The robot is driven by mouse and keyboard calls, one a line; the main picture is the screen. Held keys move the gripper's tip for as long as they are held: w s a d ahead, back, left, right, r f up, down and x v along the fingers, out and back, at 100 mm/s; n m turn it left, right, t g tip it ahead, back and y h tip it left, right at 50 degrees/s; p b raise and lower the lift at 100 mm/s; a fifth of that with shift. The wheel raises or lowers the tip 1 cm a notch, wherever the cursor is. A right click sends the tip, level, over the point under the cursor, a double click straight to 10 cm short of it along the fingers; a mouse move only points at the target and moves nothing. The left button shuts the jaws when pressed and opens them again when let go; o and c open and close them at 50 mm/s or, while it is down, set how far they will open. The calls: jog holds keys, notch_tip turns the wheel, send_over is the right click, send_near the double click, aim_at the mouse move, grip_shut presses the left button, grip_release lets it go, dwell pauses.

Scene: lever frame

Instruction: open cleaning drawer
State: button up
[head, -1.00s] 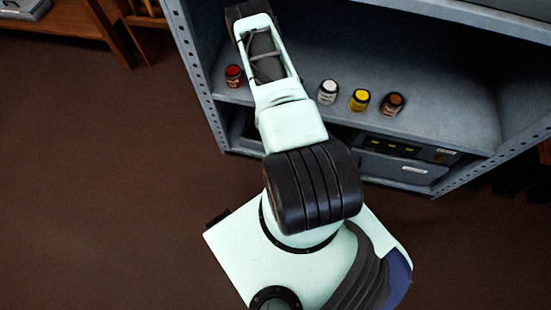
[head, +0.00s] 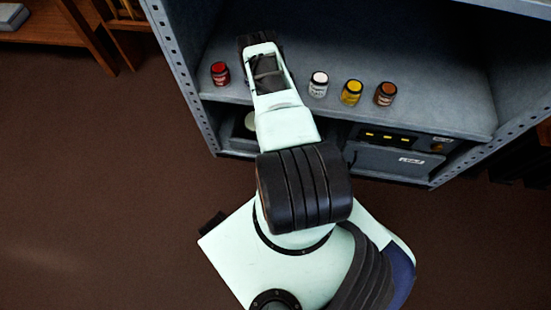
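A grey drawer-like front (head: 385,160) with a small pale label sits low in the metal shelf unit, under the shelf board at right of centre. The label is too small to read, and my arm hides the front's left part. I cannot tell whether this is the cleaning drawer, and it looks shut. My pale green arm reaches from the bottom up over the shelf board, its dark far end near the red-lidded jar. No gripper fingers show; the arm hides whatever is below it.
On the shelf board (head: 445,118) stand a red-lidded jar (head: 220,74), a white jar (head: 318,84), a yellow jar (head: 351,93) and a brown jar (head: 386,94). A dark panel with yellow marks (head: 388,137) is above the labelled front. Brown floor (head: 90,190) is clear at left.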

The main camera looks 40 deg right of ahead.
grip_shut()
dwell(0.3)
jog(key=shift+f, duration=0.1)
